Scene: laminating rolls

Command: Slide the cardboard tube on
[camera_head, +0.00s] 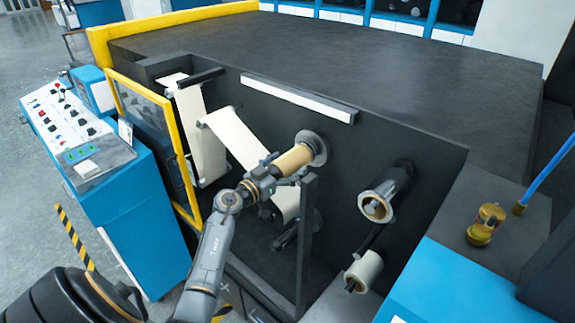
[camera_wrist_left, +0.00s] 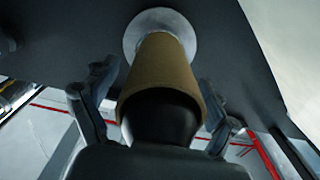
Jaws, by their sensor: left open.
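The brown cardboard tube (camera_head: 295,160) is around the spindle on the machine's dark front wall. Its far end is at or close to the round grey flange (camera_head: 316,146); I cannot tell if they touch. In the left wrist view the tube (camera_wrist_left: 160,68) points away from me to the pale flange (camera_wrist_left: 158,20), and a dark round shape fills its near end. My left gripper (camera_head: 271,170) is at the tube's near end. In the wrist view its fingers (camera_wrist_left: 155,95) are spread on both sides of the tube, apart from it. My right gripper is not in view.
A second roller (camera_head: 376,205) and a white roll (camera_head: 364,270) stick out of the wall at right. A cream web (camera_head: 235,138) runs behind my gripper. A dark upright post (camera_head: 306,235) stands close below it. A blue control console (camera_head: 85,145) is at left.

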